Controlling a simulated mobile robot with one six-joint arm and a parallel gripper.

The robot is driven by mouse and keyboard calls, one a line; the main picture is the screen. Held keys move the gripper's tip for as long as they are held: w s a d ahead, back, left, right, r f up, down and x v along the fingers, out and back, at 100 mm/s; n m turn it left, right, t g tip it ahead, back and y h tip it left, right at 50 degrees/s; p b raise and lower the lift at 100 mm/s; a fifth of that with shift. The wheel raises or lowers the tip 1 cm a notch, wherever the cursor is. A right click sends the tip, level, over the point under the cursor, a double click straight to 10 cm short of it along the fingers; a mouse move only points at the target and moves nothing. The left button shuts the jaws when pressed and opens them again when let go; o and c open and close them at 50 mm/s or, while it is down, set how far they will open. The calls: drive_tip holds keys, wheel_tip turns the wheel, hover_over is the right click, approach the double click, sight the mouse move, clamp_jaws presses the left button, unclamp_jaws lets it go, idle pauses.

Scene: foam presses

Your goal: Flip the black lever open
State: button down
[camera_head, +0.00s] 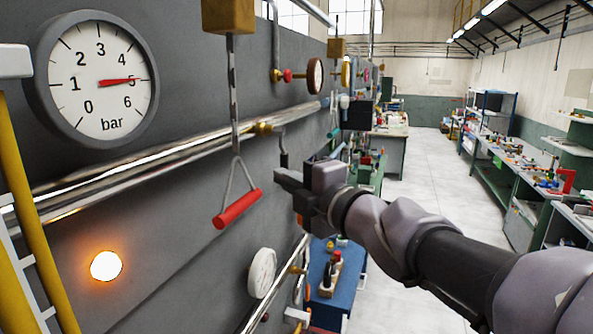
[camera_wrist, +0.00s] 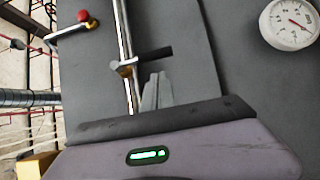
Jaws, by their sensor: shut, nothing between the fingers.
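The black lever (camera_head: 284,160) is on a brass valve (camera_head: 263,127) on the shiny pipe along the grey panel. In the head view its grip hangs down, just above my gripper's fingertips. My gripper (camera_head: 281,178) is shut and empty, pointing at the panel. In the wrist view the black lever (camera_wrist: 155,53) sticks out sideways from the brass valve (camera_wrist: 124,69), across the line of the pipe. The shut fingertips (camera_wrist: 157,78) show just below the lever there; I cannot tell whether they touch it.
A red pull handle (camera_head: 237,208) hangs on a chain left of my gripper. A small gauge (camera_head: 262,272) sits below, a large bar gauge (camera_head: 100,80) and a lit lamp (camera_head: 106,265) at left. A blue bench (camera_head: 325,285) stands below my arm. The aisle floor (camera_head: 420,220) is clear.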

drive_tip(key=shift+w+d, duration=0.25)
drive_tip(key=shift+w, duration=0.8)
drive_tip(key=shift+f, duration=0.1)
